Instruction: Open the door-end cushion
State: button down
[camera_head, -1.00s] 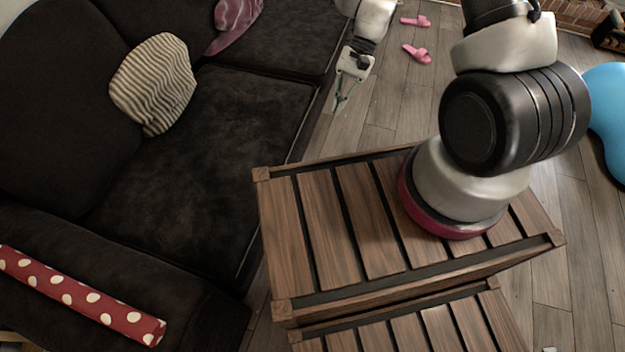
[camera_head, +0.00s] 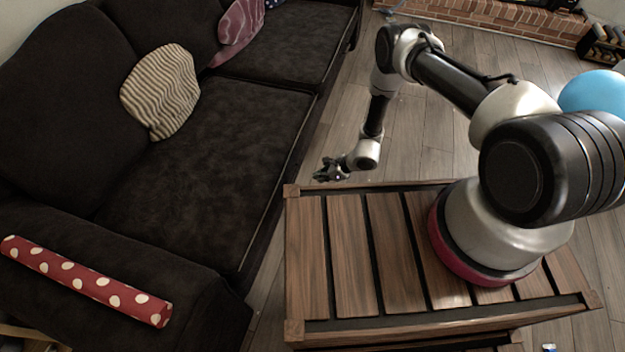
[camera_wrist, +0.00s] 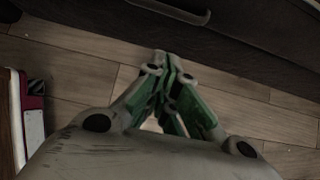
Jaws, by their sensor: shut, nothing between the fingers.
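The dark sofa has a near seat cushion (camera_head: 205,165) and a far seat cushion (camera_head: 290,45); I cannot tell which is the door-end one. Both lie flat. My gripper (camera_head: 328,172) is beside the sofa's front edge, above the floor, right of the near cushion. In the wrist view my gripper (camera_wrist: 168,65) has its green-padded fingers together and empty. Ahead of them is the dark sofa front (camera_wrist: 255,45) with a grey bar handle (camera_wrist: 175,14), partly cut off by the top edge. The fingers are apart from the handle.
A striped pillow (camera_head: 162,92) and a purple cloth (camera_head: 240,28) lie on the sofa. A red dotted roll (camera_head: 85,280) lies on the near armrest. A slatted wooden crate (camera_head: 345,250) stands right of the sofa. Wood floor (camera_head: 330,120) shows between. A brick hearth (camera_head: 500,18) is at the back.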

jog(key=x, duration=1)
jog(key=shift+a+r, duration=0.2)
jog(key=shift+r, duration=1.9)
